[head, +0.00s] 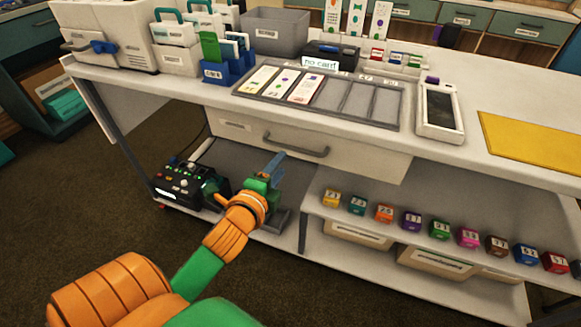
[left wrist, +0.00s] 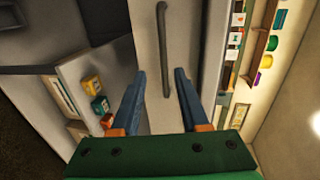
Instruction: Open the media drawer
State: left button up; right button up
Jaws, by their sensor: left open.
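The media drawer (head: 360,158) is a wide white front under the counter, with a small label at its left. It appears shut. Its grey bar handle (head: 295,145) is at the middle of the front; in the left wrist view the handle (left wrist: 163,45) runs up the picture. My left gripper (head: 274,163), with blue fingers, is just below and left of the handle in the head view. It is open and empty. In the left wrist view its fingers (left wrist: 159,80) point at the drawer front, with the handle's near end between them; contact cannot be told. My right gripper is not in view.
The counter above holds a sorting tray (head: 408,110), a tablet-like device (head: 439,110) and a yellow mat (head: 530,147). A black control box (head: 185,185) with lit buttons is low at the left. Numbered cubes (head: 384,213) line the lower shelf at right.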

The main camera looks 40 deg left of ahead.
aim_at(292, 149)
pick_arm(q)
jog(key=x, duration=0.7)
jog(key=shift+r, duration=0.3)
jog(key=shift+w, duration=0.1)
grip_shut()
jog(key=shift+f, duration=0.1)
dwell(0.7)
